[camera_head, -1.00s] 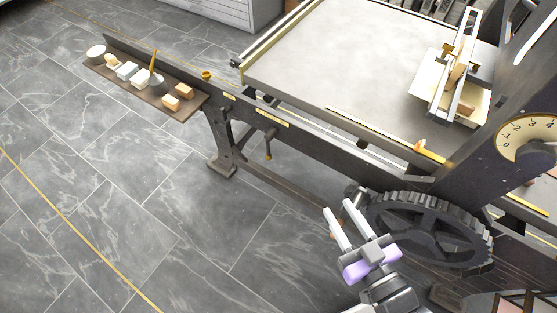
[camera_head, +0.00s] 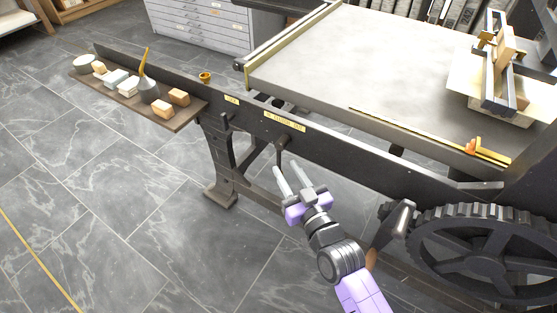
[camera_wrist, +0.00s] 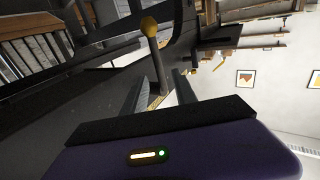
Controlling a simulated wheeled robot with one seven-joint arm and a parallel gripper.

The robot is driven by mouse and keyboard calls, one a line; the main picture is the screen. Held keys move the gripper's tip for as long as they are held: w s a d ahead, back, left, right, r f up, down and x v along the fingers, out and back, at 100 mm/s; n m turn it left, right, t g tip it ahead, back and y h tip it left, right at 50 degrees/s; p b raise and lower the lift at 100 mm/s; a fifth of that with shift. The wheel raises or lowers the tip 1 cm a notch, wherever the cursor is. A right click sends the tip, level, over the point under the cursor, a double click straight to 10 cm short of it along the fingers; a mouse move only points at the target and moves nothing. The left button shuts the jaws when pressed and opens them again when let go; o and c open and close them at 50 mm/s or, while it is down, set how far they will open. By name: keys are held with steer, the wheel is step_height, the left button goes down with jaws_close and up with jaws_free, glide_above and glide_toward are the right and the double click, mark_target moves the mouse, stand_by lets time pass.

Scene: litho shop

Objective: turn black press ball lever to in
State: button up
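The black press ball lever (camera_head: 281,150) hangs down from a pivot on the press's dark side rail, below a long yellow label plate (camera_head: 285,121). Its lower end is hard to make out behind my fingertips in the head view.
A large gear wheel (camera_head: 485,250) and a crank handle (camera_head: 401,219) are right of my arm. The press leg (camera_head: 222,170) stands left of the lever. A side shelf (camera_head: 183,120) holds small blocks and a cup. The floor at left is clear.

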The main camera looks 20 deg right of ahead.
mark_target(280, 159)
steer(key=w+b, duration=0.1)
steer(key=w, duration=0.4)
steer(key=shift+w+a, duration=0.1)
steer(key=shift+w, duration=0.3)
jaws_close()
stand_by(1.1)
